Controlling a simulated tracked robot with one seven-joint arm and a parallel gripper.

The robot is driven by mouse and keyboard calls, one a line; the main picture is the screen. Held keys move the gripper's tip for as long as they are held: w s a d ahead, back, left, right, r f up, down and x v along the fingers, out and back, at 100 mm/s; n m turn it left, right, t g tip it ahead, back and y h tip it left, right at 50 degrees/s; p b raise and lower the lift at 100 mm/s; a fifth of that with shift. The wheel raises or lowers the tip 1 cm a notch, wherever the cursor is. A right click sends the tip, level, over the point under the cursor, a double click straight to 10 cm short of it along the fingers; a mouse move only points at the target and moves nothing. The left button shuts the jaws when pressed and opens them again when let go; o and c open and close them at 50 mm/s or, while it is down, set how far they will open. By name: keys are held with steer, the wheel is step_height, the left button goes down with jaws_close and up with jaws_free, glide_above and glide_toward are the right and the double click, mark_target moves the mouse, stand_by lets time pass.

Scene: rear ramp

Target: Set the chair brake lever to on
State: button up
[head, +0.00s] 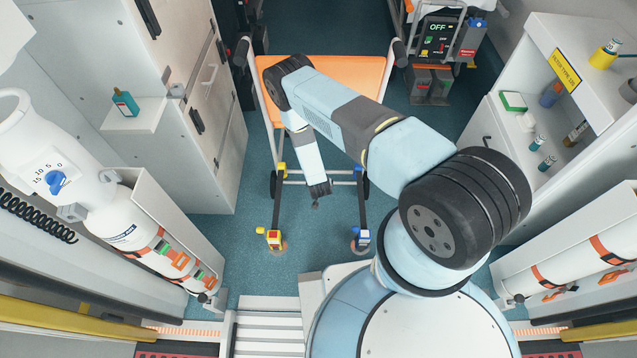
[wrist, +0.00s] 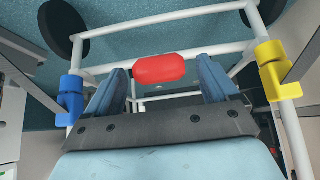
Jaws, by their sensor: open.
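The wheelchair has an orange seat (head: 375,75) and a pale tube frame, with its back end away from me in the head view. In the wrist view a red rounded handle (wrist: 158,69), which looks like the brake lever's grip, lies in front of a white cross tube of the frame. My gripper (wrist: 160,88) is open, with one blue finger on each side of the red handle. I cannot tell whether they touch it. In the head view my gripper (head: 319,192) hangs over the chair's front. There the red handle is hidden, and the lever's setting cannot be read.
A yellow clamp (wrist: 273,70) and a blue clamp (wrist: 71,98) sit on the frame's side tubes. White cabinets and gas cylinders (head: 120,225) line both sides. Blue floor (head: 235,245) is clear left of the chair.

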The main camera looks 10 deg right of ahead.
steer(key=v, duration=1.1)
steer(key=shift+r, duration=0.2)
